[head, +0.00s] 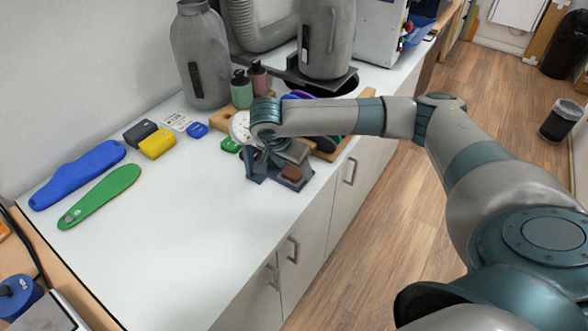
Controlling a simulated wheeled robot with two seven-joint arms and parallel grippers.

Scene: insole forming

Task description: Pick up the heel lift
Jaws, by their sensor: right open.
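My right arm reaches in from the right, and my right gripper (262,162) points down at the counter's front edge; it is open. A small brown block (291,173), which may be the heel lift, sits in a dark grey stand (300,183) just right of the gripper. The gripper and wrist partly hide the stand, and I cannot tell whether the fingers touch it. A blue insole (78,175) and a green insole (98,197) lie flat at the left of the counter. My left gripper is not in view.
Grey bottle-shaped machines (201,55) stand at the back. The white counter (175,245) is clear at the front left.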

